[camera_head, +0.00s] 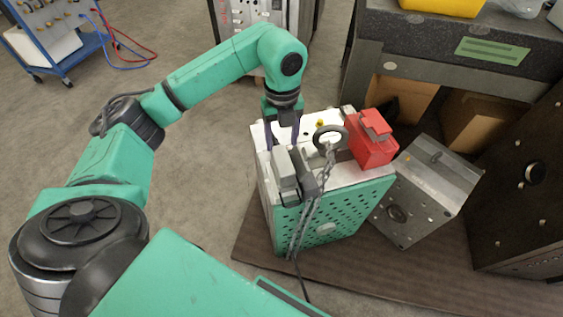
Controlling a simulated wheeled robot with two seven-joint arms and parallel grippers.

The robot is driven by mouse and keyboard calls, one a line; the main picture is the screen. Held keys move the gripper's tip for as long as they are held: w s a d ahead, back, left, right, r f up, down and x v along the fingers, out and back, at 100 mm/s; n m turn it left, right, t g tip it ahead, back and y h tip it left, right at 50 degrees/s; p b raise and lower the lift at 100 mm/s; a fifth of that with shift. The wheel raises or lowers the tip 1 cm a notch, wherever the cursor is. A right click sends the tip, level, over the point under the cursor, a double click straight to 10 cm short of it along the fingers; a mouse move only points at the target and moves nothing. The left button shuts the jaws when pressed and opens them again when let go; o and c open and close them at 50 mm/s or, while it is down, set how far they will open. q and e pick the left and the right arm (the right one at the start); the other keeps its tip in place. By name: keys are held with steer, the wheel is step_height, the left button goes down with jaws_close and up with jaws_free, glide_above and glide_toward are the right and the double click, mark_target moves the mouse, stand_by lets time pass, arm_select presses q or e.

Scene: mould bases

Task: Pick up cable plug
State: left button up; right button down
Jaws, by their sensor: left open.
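A grey, blocky connector (284,168) sits at the front left of the top of the green and metal mould base (335,208). A darker grey block stands close against its right side; I cannot tell which of the two is the cable plug. A thin dark cable (298,272) runs down the front of the mould base to the mat. My left gripper (282,142) is open, pointing down over the top, just behind the grey connector. I cannot tell whether its fingers touch anything. My right gripper is not in view.
A lifting ring (330,139) with a hanging chain and a red block (371,140) stand right of my left gripper. A tilted metal block (425,190) lies to the right on the brown mat (400,265). A dark workbench (455,50) is behind.

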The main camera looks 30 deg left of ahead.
mark_target(282, 158)
arm_select(q)
steer(key=f, duration=0.9)
steer(key=shift+w+a+p, duration=0.1)
steer(key=shift+w+p, duration=0.15)
steer(key=shift+p, duration=0.05)
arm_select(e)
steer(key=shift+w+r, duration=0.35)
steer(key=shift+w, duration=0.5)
arm_select(q)
steer(key=shift+f, duration=0.2)
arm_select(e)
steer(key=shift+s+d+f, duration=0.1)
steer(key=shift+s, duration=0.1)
arm_select(q)
jaws_close()
